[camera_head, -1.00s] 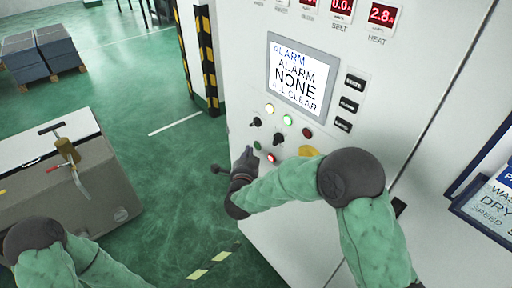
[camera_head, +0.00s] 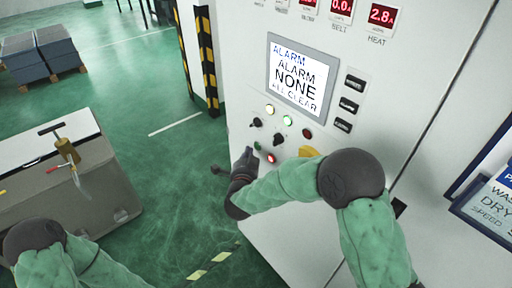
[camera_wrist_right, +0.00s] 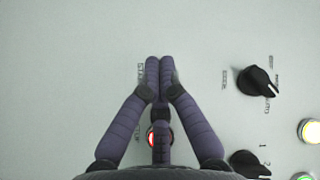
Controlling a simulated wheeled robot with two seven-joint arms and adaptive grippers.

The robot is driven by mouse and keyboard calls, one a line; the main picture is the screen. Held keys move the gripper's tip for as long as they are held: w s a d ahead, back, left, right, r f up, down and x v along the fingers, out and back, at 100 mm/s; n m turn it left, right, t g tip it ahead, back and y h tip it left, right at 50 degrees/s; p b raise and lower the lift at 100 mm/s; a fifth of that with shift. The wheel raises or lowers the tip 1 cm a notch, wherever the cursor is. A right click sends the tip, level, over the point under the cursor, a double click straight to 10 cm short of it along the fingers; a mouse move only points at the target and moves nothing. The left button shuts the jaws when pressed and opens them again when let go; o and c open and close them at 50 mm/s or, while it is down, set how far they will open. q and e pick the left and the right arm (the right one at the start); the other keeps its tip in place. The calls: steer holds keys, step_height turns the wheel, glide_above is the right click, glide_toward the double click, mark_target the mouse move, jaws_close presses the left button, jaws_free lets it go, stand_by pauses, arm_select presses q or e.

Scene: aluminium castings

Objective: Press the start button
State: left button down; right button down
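The start button is a small green button (camera_head: 257,146) on the pale cabinet front in the head view. My right gripper (camera_head: 248,152) is right beside it, fingers towards the panel. In the right wrist view, its fingertips (camera_wrist_right: 159,65) are together beside a label reading START. They hide the button there, so I cannot tell whether they touch or press it. A lit red button (camera_wrist_right: 152,138) shows partly behind the fingers; in the head view it is the red button (camera_head: 271,158) below the green one. My left arm shows at the lower left; its gripper is outside the views.
Black knobs (camera_wrist_right: 258,82) and lit lamps (camera_head: 287,121) are close to the buttons. A screen (camera_head: 298,75) above reads ALARM NONE, ALL CLEAR. A large yellow control (camera_head: 310,152) is partly behind my right arm. A bench (camera_head: 75,190) stands left, with open green floor between.

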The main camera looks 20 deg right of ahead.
steer(key=shift+d, duration=0.1)
steer(key=shift+w+d, duration=0.15)
steer(key=shift+d, duration=0.15)
steer(key=shift+w+d+b, duration=0.15)
steer(key=shift+d+b, duration=0.25)
steer(key=shift+b, duration=0.05)
stand_by(1.1)
steer(key=shift+a, duration=0.1)
steer(key=shift+s+a, duration=0.3)
steer(key=shift+a, duration=0.4)
steer(key=a, duration=0.1)
steer(key=s+a, duration=0.1)
steer(key=a, duration=0.2)
steer(key=shift+s+a, duration=0.35)
stand_by(0.7)
